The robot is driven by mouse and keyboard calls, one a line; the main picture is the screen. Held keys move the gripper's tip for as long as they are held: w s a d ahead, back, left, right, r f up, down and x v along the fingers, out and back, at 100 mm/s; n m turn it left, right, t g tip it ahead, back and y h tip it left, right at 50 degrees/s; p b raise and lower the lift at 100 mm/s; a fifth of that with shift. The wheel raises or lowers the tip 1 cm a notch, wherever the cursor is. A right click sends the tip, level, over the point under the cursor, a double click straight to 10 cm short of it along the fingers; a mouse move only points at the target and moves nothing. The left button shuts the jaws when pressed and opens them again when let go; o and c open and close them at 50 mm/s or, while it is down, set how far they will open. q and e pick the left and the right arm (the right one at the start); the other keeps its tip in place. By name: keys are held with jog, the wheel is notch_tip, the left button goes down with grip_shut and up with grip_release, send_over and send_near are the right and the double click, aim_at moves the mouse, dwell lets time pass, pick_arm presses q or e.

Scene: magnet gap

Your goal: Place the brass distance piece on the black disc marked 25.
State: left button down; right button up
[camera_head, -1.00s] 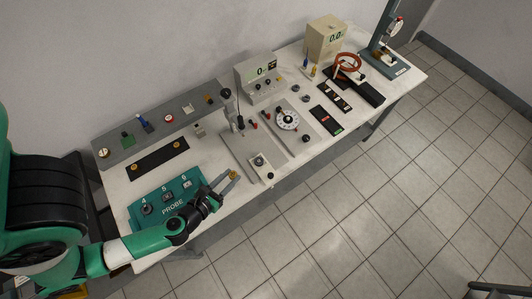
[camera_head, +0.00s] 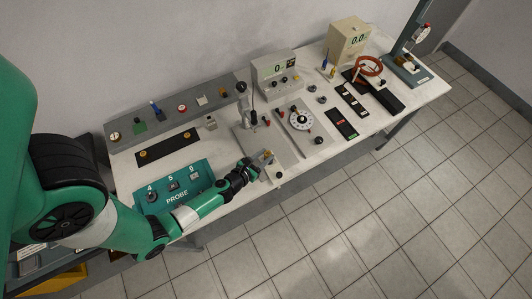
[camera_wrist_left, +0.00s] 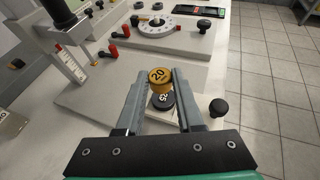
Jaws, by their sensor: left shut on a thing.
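The brass distance piece (camera_wrist_left: 159,76), with 20 on its top, sits between the fingertips of my left gripper (camera_wrist_left: 157,82), which is shut on it. It also shows as a small yellow spot in the head view (camera_head: 268,154). The black disc (camera_wrist_left: 162,101) with pale digits that look like 25 lies directly below and slightly nearer in the wrist view. The brass piece hides its far part. I cannot tell whether the two touch. In the head view my left gripper (camera_head: 262,160) is over the front of the grey plate. My right gripper is not in view.
A black knob (camera_wrist_left: 218,108) stands close to the right finger. A white dial (camera_head: 301,120) and red knobs are behind. An upright post with a scale (camera_wrist_left: 69,62) is at left. The teal PROBE panel (camera_head: 176,186) lies left of the gripper.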

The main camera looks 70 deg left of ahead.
pick_arm(q)
jog(key=f+b, duration=0.3)
jog(key=f, duration=0.1)
jog(key=shift+w+a+b, duration=0.25)
jog(key=shift+w+b, duration=0.1)
jog(key=shift+f, duration=0.15)
jog(key=shift+r, duration=0.25)
jog(key=shift+f, duration=0.25)
jog(key=c, duration=0.5)
grip_release()
jog(key=shift+r, duration=0.1)
jog(key=shift+c, duration=0.2)
